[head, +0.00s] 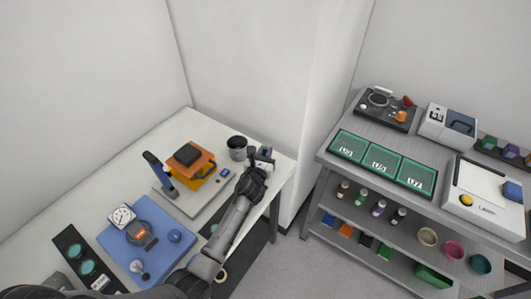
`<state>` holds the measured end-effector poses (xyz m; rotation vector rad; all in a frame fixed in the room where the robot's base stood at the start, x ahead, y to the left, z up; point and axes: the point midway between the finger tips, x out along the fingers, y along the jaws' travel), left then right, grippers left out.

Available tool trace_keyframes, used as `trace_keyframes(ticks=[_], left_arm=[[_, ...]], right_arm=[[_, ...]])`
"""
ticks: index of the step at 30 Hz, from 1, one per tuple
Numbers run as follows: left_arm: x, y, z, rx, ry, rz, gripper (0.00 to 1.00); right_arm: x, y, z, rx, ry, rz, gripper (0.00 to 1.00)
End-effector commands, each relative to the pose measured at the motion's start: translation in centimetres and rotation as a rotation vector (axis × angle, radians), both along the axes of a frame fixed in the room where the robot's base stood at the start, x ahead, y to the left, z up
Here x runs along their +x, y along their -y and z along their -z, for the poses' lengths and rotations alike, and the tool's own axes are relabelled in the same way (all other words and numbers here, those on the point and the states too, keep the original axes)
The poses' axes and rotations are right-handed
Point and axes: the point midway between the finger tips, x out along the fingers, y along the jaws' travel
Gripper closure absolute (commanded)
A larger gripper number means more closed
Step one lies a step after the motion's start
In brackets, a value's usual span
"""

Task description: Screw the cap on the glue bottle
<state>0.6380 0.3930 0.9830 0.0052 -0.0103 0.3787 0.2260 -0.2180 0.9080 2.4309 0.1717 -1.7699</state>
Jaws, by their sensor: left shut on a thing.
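My left gripper (261,163) is over the far right corner of the white table, near the grey cup. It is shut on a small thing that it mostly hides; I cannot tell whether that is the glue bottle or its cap. A small dark and purple piece (266,150) shows just beyond the fingers; whether it is held or stands on the table is unclear. Several small bottles stand on the upper shelf of the grey rack, among them a purple-marked one (378,208) and a green-capped one (362,197). My right gripper is not in view.
The grey rack (325,152) stands to the right, across a floor gap.

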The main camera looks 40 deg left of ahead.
Motion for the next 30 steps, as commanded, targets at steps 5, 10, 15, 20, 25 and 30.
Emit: trace_keyframes(ticks=[5,10,15,20,25,30], left_arm=[[0.0,0.0,0.5,0.001,0.0,0.0,1.0],[0.0,0.0,0.4,0.001,0.0,0.0,0.66],[0.0,0.0,0.4,0.001,0.0,0.0,0.55],[0.0,0.0,0.4,0.0,0.0,0.0,0.55],[-0.5,0.2,0.0,0.001,-0.001,0.0,0.55],[-3.2,1.3,0.0,0.001,-0.002,0.001,0.55]], right_arm=[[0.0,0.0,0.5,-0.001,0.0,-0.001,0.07],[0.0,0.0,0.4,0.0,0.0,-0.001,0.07],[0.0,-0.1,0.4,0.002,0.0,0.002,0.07],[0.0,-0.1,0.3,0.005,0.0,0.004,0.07],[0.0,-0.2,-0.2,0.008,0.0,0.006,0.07],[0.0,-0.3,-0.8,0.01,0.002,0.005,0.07]])
